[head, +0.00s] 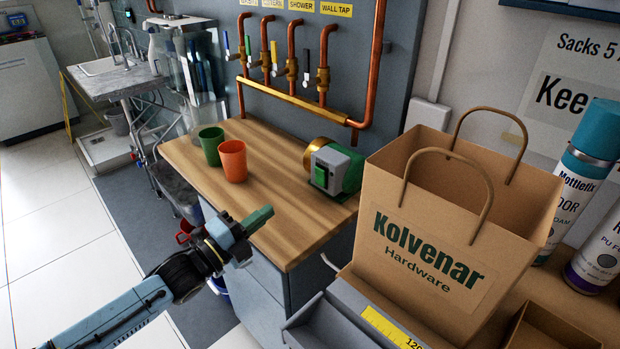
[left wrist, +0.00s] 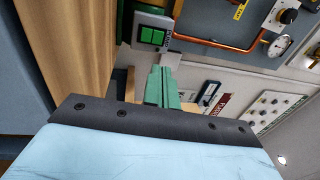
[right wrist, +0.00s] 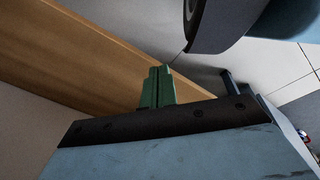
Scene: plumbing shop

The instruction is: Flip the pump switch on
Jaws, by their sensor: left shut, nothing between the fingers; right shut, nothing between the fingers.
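The pump (head: 346,165) stands at the right end of the wooden counter, with a green body, a grey switch box and a brass-coloured end. Its green switch (head: 320,176) faces the front left; which way it is set is too small to tell. The switch also shows in the left wrist view (left wrist: 152,36), just beyond my fingertips. My left gripper (head: 262,216) is shut and empty, in front of the counter edge, left of the pump and apart from it. My right gripper (right wrist: 157,72) is shut and empty in the right wrist view, near a wooden surface; the head view does not show it.
A green cup (head: 211,147) and an orange cup (head: 232,161) stand on the counter (head: 275,190) left of the pump. A large paper bag (head: 400,290) stands right of the pump. Copper pipes (head: 325,60) with several valves rise behind. Open counter lies between cups and pump.

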